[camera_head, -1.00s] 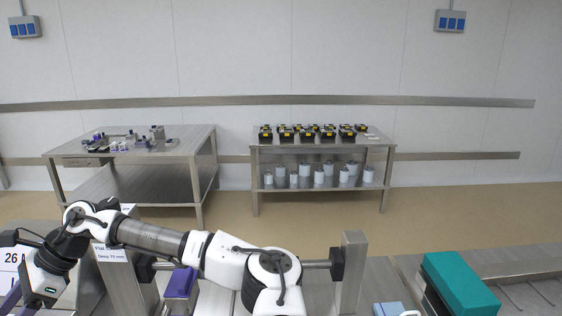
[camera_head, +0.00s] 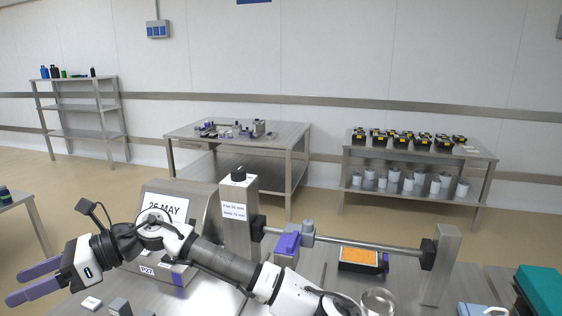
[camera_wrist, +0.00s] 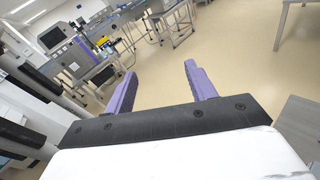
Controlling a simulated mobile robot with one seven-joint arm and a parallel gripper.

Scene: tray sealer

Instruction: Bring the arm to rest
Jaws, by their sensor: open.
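My gripper (camera_head: 32,284) is at the lower left in the head view, at the end of my white and black arm. Its two purple fingers point left and stand apart with nothing between them. In the wrist view my gripper (camera_wrist: 160,90) also shows open and empty, with the room's floor and distant tables beyond the fingers. My arm runs from the bottom middle to the left, in front of the machine with the "26 MAY" sign (camera_head: 168,207).
A horizontal bar (camera_head: 370,247) with a purple block (camera_head: 288,243) crosses the bench. A tray with orange contents (camera_head: 358,260), a glass jar (camera_head: 378,301) and a teal box (camera_head: 543,289) are near. Tables and a shelf (camera_head: 80,105) stand behind. Small blocks (camera_head: 92,303) lie near my gripper.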

